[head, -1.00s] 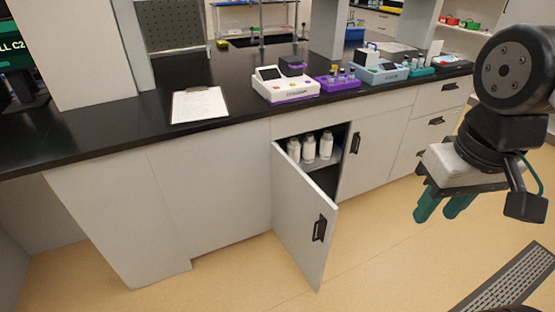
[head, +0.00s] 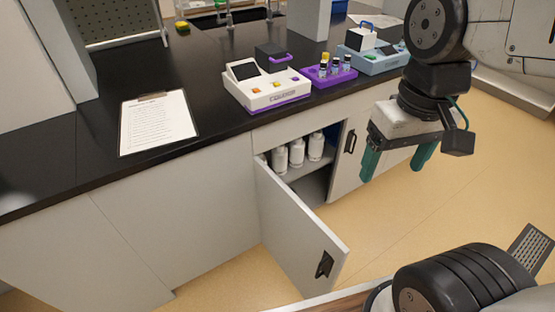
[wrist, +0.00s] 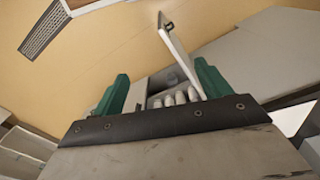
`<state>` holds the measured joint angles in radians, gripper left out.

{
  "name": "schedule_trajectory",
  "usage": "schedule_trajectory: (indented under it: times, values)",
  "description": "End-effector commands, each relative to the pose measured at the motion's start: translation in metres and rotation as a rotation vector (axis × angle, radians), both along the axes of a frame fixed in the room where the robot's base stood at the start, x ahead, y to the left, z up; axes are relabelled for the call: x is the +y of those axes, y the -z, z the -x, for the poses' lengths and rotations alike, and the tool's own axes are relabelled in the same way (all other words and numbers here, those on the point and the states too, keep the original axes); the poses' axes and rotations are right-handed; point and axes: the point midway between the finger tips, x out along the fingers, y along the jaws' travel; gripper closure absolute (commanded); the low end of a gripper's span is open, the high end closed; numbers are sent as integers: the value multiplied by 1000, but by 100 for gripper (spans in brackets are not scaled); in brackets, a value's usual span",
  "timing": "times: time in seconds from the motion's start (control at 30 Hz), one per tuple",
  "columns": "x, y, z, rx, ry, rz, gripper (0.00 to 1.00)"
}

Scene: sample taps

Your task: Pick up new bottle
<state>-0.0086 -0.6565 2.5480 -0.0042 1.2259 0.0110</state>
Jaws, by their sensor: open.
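Several white bottles (head: 297,153) stand upright on a shelf inside the open cabinet (head: 312,184) under the counter. I cannot tell which one is the new bottle. The cabinet door (head: 296,230) stands open toward me. My gripper (head: 394,164) is open and empty, with green fingers, in front of and to the right of the cabinet, apart from the bottles. In the wrist view the bottles (wrist: 179,98) show beyond and between the open fingers (wrist: 163,88).
The black counter (head: 206,80) above holds a clipboard (head: 157,122), a white and purple device (head: 267,90), a purple vial rack (head: 329,74) and a blue device (head: 370,58). The open door juts into the floor space. The floor (head: 395,228) right of the door is clear.

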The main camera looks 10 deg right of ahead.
Motion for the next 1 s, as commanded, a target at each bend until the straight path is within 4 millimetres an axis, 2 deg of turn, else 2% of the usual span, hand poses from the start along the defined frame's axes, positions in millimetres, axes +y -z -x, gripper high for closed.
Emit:
schedule_trajectory:
  times: [0.17,0.37,0.47,0.57,0.77,0.97,1.0]
  values:
    - [-4,28,-37,140,5,4,23]
    - [-7,69,-99,207,2,12,23]
    - [-9,98,-134,213,-3,17,23]
    - [-10,131,-171,204,-9,21,23]
    - [-12,213,-243,147,-23,26,23]
    - [-13,312,-308,45,-41,28,23]
    - [-13,333,-320,20,-44,27,23]
